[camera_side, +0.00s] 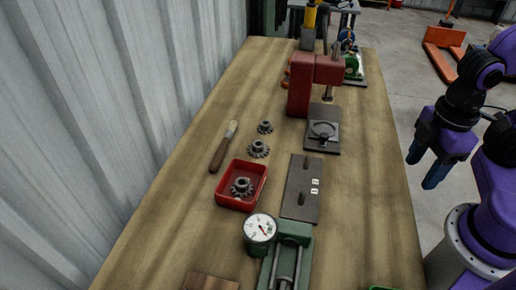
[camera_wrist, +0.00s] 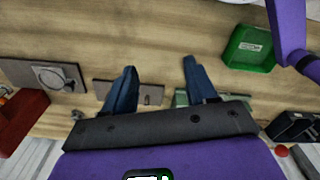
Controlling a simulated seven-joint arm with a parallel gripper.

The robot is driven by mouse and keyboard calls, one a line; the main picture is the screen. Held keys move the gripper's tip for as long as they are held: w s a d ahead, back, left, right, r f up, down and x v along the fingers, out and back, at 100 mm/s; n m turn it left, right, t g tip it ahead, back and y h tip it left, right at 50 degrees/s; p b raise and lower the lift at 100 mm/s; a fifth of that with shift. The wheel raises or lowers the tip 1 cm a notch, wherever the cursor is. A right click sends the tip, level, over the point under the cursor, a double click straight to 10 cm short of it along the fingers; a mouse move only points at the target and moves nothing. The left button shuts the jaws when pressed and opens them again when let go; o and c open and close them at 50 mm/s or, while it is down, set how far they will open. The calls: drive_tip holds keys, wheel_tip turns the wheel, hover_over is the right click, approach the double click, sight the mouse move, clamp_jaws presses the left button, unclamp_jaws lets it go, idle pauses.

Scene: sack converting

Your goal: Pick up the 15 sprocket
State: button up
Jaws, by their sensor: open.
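Three dark toothed sprockets show in the side view. One sprocket (camera_side: 242,187) lies in a red tray (camera_side: 222,201), a mid-sized one (camera_side: 258,149) lies on the bench behind it, and a smaller one (camera_side: 265,127) lies farther back. I cannot read which is the 15. A dark plate (camera_side: 289,205) with two upright pegs and small white labels lies right of the tray; it is partly hidden by my finger in the wrist view (camera_wrist: 152,88). My gripper (camera_side: 422,172) is open and empty, off the bench's right side in the side view; its blue fingers are spread in the wrist view (camera_wrist: 160,66).
A wood-handled tool (camera_side: 220,152) lies left of the sprockets. A red press (camera_side: 301,85) stands behind, with its base plate (camera_side: 322,133). A green fixture with a dial gauge (camera_side: 260,229) stands in front. A green bin (camera_wrist: 248,48) shows in the wrist view. Bare bench (camera_side: 365,190) lies right of the plate.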

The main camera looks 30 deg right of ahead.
drive_tip(key=shift+o, duration=0.3)
drive_tip(key=n, duration=1.4)
hover_over(258, 147)
drive_tip(key=f, duration=1.1)
drive_tip(key=shift+w+d+f, duration=0.3)
drive_tip(key=shift+w+f, duration=0.05)
drive_tip(key=shift+w+d+f, duration=0.1)
drive_tip(key=shift+w+f, duration=0.05)
drive_tip(key=shift+f, duration=1.2)
drive_tip(key=shift+w+d+f, duration=0.1)
drive_tip(key=shift+f, duration=1.25)
clamp_jaws()
